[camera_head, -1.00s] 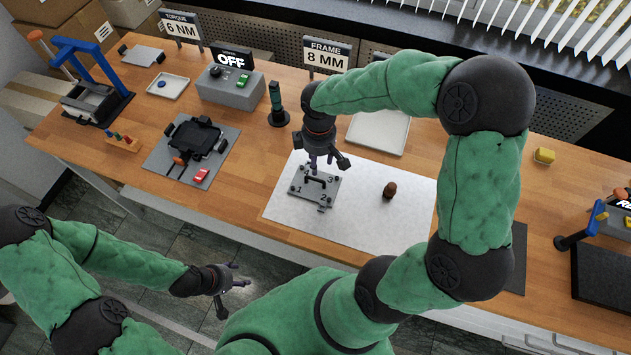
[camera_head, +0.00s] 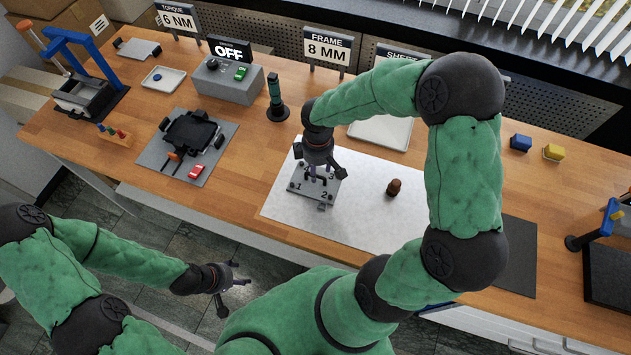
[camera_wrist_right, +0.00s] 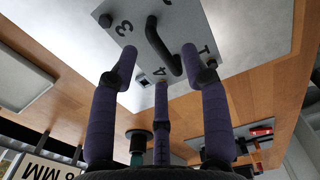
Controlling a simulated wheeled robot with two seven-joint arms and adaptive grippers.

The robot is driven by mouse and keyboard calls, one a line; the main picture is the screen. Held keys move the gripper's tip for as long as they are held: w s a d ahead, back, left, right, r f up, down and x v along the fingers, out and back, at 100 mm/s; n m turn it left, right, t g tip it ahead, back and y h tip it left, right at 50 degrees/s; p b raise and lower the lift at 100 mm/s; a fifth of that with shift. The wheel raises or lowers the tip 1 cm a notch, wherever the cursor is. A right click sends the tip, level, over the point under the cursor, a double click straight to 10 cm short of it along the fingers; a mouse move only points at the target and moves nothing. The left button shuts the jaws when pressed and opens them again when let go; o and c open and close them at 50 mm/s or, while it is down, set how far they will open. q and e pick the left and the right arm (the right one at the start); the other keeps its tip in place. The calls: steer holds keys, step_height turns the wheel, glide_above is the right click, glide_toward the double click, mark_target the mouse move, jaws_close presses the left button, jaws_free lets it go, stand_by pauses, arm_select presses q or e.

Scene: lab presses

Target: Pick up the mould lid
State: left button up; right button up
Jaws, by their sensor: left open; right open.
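The mould lid (camera_head: 322,193) is a grey plate with a black handle and numbered corners, lying on a white sheet (camera_head: 350,225). In the right wrist view the lid (camera_wrist_right: 215,30) and its handle (camera_wrist_right: 163,48) show close in front of the fingers. My right gripper (camera_head: 320,172) is directly above the lid, fingers pointing down around the handle's area. In the right wrist view its purple fingers (camera_wrist_right: 160,70) are spread and empty, with the handle between or just beyond their tips; contact is unclear. My left gripper (camera_head: 238,285) is open and empty, away from the table's front edge.
A brown knob-like object (camera_head: 394,187) stands right of the lid. A green tool on a black stand (camera_head: 276,100), a grey box with an OFF sign (camera_head: 228,80) and a pale tray (camera_head: 382,131) stand behind. A black frame on a grey mat (camera_head: 190,140) lies left.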

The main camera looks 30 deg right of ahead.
steer(key=f, duration=0.2)
steer(key=f+b, duration=0.1)
steer(key=f, duration=0.1)
steer(key=shift+w+a+f, duration=0.1)
steer(key=shift+w+a, duration=0.1)
jaws_close()
steer(key=shift+r, duration=0.2)
steer(key=shift+r, duration=0.25)
step_height(320, 180, up, 3)
steer(key=shift+f+p, duration=0.2)
steer(key=shift+p, duration=0.4)
steer(key=s+a+r+p, duration=0.2)
steer(key=s+a+r, duration=0.4)
steer(key=a+r, duration=0.3)
steer(key=a, duration=0.3)
steer(key=shift+a+r, duration=0.3)
steer(key=shift+r, duration=0.1)
